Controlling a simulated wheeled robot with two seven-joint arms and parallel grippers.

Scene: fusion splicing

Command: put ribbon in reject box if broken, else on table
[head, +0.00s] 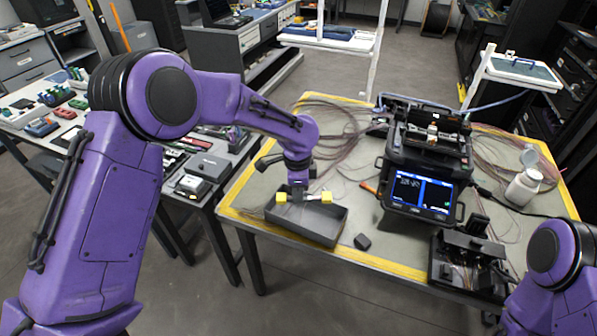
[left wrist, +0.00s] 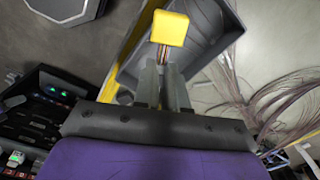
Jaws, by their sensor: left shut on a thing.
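My left gripper (head: 298,197) is shut on the ribbon, over the dark grey open box (head: 325,232) near the table's left front corner. The ribbon has a yellow block (head: 327,197) on one side of the fingers and another yellow block (head: 282,198) on the other. In the left wrist view, the ribbon (left wrist: 162,53) shows as thin strands below a yellow block (left wrist: 171,28), in front of the fingers (left wrist: 163,82). The box (left wrist: 208,35) lies beneath. I cannot tell whether the ribbon is broken. My right gripper is out of view.
The splicer (head: 428,150) with a lit screen stands at the table's middle right. A black device (head: 465,262) sits at the front right, a white bottle (head: 524,187) at the right. A small dark block (head: 362,241) lies beside the box. Loose fibres (head: 335,130) cover the back left.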

